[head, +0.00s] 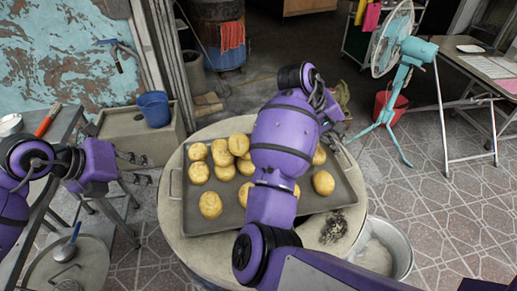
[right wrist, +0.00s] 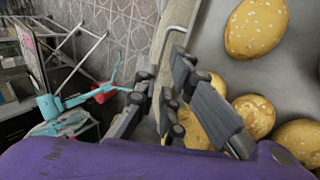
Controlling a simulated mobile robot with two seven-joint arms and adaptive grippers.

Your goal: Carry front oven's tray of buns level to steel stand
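The grey tray (head: 232,218) with several golden buns (head: 211,205) lies on the round top of the front oven (head: 180,245). A wire handle shows at its left end. My right arm crosses over the tray and hides part of it. My right gripper (head: 335,125) is at the tray's right edge; in the right wrist view its fingers (right wrist: 172,105) are apart near the tray rim, and I cannot tell whether they touch it. My left gripper (head: 138,169) is open and empty, left of the tray. I cannot tell which metal-legged piece is the steel stand.
A metal-legged table (head: 487,68) stands at the right. A turquoise fan (head: 405,50) stands behind the oven's right side. A steel pot (head: 400,247) is beside the oven. A blue bucket (head: 154,108) sits on a block at left. The tiled floor at right is partly clear.

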